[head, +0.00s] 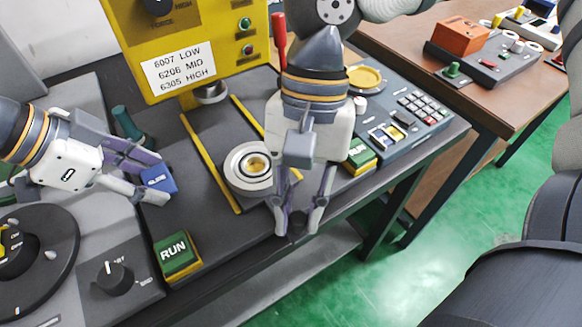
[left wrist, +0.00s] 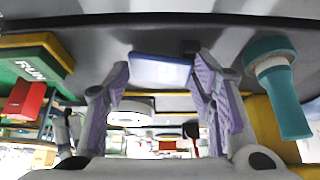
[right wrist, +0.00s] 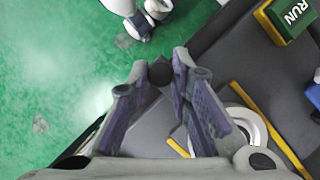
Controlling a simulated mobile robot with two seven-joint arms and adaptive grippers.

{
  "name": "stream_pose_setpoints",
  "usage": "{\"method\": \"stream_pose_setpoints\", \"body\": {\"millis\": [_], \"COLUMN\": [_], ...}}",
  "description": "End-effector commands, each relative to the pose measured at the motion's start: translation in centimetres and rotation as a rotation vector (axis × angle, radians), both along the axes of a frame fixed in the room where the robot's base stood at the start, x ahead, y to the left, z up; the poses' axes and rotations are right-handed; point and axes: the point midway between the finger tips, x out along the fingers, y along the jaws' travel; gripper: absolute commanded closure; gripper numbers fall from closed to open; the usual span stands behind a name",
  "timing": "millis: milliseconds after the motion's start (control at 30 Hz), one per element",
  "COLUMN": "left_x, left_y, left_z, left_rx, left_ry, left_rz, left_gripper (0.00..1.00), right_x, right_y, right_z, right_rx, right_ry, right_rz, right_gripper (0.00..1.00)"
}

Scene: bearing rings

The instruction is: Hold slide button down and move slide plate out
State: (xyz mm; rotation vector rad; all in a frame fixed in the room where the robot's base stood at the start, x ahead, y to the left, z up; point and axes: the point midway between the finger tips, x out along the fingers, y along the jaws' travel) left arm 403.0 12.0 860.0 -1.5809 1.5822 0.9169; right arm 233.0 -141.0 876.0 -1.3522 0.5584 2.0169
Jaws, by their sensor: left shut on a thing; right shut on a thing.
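The blue slide button (head: 157,179) sits on the grey bench left of the slide. My left gripper (head: 165,187) is shut on it; the left wrist view shows the blue button (left wrist: 160,69) between the fingertips. The dark slide plate (head: 215,135) lies between two yellow rails. A pale ring with a yellow centre (head: 238,178) rests on it near the front. My right gripper (head: 298,226) points down at the bench's front edge, shut on a small dark knob (right wrist: 160,71). Its link to the plate is partly hidden by the gripper.
A green RUN button (head: 175,252) stands in front of the left gripper, another (head: 359,153) right of the right arm. A yellow machine (head: 185,45) rises behind the slide. A keypad panel (head: 415,105) is at the right. Open green floor (head: 400,265) lies before the bench.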

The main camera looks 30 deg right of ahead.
Motion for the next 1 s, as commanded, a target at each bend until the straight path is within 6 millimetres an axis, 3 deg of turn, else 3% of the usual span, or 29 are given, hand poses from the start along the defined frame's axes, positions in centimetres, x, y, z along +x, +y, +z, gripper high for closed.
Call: {"method": "stream_pose_setpoints", "body": {"millis": [133,167,233,267,600,1000], "left_x": [-0.1,-0.1,-0.1,-0.1,-0.1,-0.1], "left_y": [0.0,0.0,0.0,0.0,0.0,0.0], "left_z": [-0.1,-0.1,-0.1,-0.1,-0.1,-0.1], "left_rx": [0.001,0.001,0.002,0.002,0.001,0.001], "left_ry": [0.001,0.001,0.001,0.001,0.003,0.003], "left_rz": [-0.002,-0.002,-0.002,-0.002,-0.001,-0.001], "left_gripper": [0.76,0.76,0.76,0.76,0.76,0.76], "right_x": [-0.2,-0.2,-0.2,-0.2,0.2,2.8], "right_y": [0.0,0.0,0.0,0.0,-0.2,-2.7], "right_z": [0.0,0.0,0.0,0.0,0.6,9.5], "right_rx": [0.0,0.0,0.0,0.0,-0.001,0.001], "right_ry": [0.008,0.008,0.008,0.007,0.002,0.003], "right_rz": [0.002,0.002,0.002,0.002,0.001,-0.001], "right_gripper": [1.0,0.78,0.63,0.61,0.61,0.61]}}
